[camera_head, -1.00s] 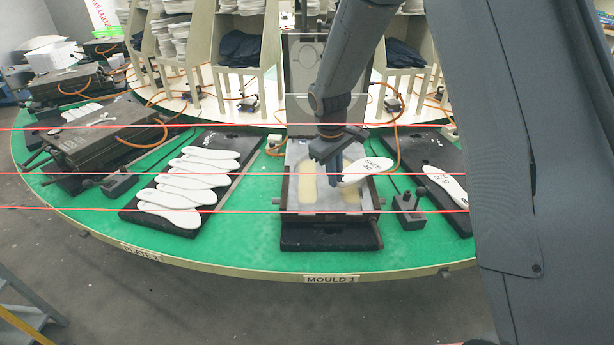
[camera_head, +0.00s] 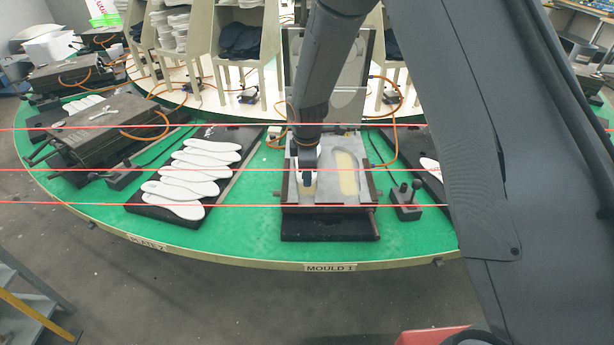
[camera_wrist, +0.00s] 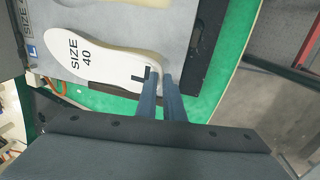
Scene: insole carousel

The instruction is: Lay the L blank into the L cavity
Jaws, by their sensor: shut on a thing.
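The L blank (camera_wrist: 85,50) is a white insole printed "SIZE 40" with a black L-shaped mark near one end. My gripper (camera_wrist: 160,90) is shut on that end in the wrist view. In the head view my gripper (camera_head: 307,178) is over the left half of the open mould (camera_head: 326,200), and my arm hides most of the blank. A yellowish cavity edge (camera_wrist: 152,45) shows beside the blank, which covers most of that cavity. A blue L tag (camera_wrist: 33,50) is on the plate near it. I cannot tell whether the blank touches the plate.
The right cavity (camera_head: 346,172) is clear of any blank. The raised mould lid (camera_head: 350,90) stands behind. A black board of several white insoles (camera_head: 190,180) lies left, a lever box (camera_head: 405,200) right. Red lines (camera_head: 240,206) cross the view in front of the green table (camera_head: 230,235).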

